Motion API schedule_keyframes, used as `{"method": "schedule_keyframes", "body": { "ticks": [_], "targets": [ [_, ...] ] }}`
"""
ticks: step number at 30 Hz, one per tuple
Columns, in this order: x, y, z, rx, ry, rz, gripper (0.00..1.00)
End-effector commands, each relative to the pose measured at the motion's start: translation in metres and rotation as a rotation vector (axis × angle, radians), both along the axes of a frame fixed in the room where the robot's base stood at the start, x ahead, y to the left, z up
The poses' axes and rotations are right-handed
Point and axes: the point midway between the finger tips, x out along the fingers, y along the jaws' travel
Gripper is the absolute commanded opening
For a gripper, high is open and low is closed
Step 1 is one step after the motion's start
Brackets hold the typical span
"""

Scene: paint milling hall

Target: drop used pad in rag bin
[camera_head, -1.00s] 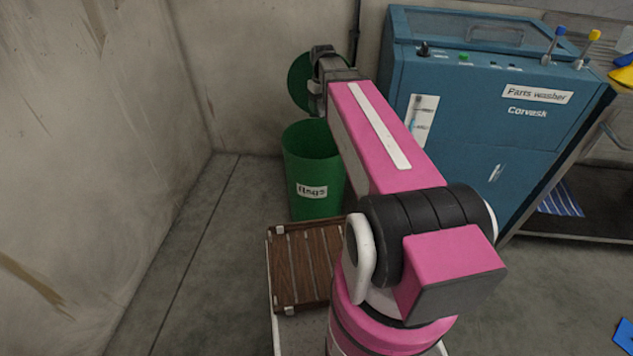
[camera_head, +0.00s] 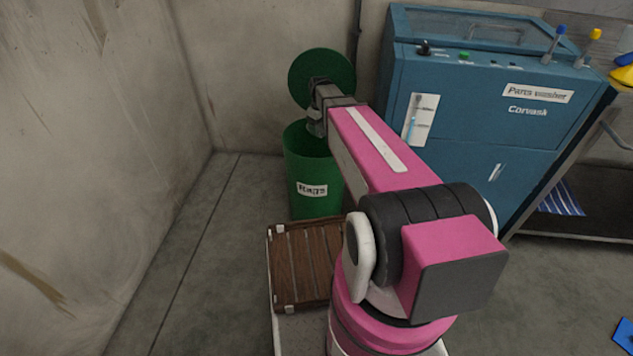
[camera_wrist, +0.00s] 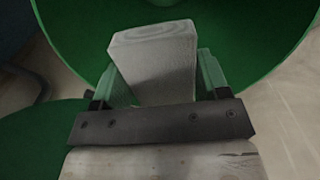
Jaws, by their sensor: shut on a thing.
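The green rag bin (camera_head: 315,192), labelled "Rags", stands by the back wall with its round lid (camera_head: 322,66) raised behind it. In the head view my gripper (camera_head: 317,128) is at the bin's open mouth, partly hidden by my arm. In the wrist view my gripper (camera_wrist: 156,82) has its green fingers on both sides of a pale grey block-like pad (camera_wrist: 160,66) and is shut on it. The green of the bin (camera_wrist: 245,50) fills the background beyond the pad. The pad cannot be made out clearly in the head view.
A blue parts washer (camera_head: 465,125) stands close to the right of the bin. A brown slatted wooden piece (camera_head: 305,265) lies in front of the bin. A concrete wall (camera_head: 100,120) is on the left, with bare floor (camera_head: 205,230) beside it.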

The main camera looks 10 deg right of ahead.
Motion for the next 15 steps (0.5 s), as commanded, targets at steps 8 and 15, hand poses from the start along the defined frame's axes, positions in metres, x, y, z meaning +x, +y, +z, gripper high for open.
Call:
{"method": "schedule_keyframes", "body": {
  "ticks": [8,15],
  "targets": [
    [0.0,0.0,-0.021,0.0,0.0,0.0,0.49],
    [0.0,0.0,-0.021,0.0,0.0,-0.001,0.49]
  ]
}}
